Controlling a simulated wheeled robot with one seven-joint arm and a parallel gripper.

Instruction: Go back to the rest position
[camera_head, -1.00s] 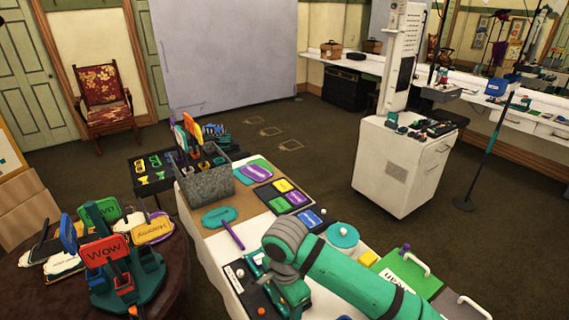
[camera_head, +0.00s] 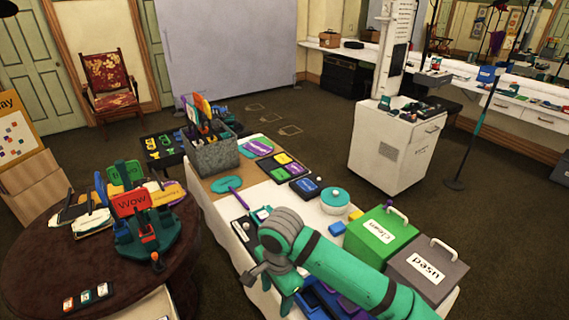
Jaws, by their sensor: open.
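My green arm with grey joint bands reaches in from the lower right over the white-topped table (camera_head: 262,195). My gripper (camera_head: 264,276) is at the arm's near end, above the table's left front edge. It is partly hidden by my own wrist. It is open, and I see nothing held in it.
On the table are a grey metal bin (camera_head: 212,155) of paddle signs, a teal paddle (camera_head: 227,184), a round teal-lidded tub (camera_head: 335,200), a green "clean" box (camera_head: 377,240) and a grey "used" box (camera_head: 425,272). A round brown table (camera_head: 50,265) with a sign stand (camera_head: 150,235) is left. A white cabinet (camera_head: 390,155) stands beyond. Floor between is clear.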

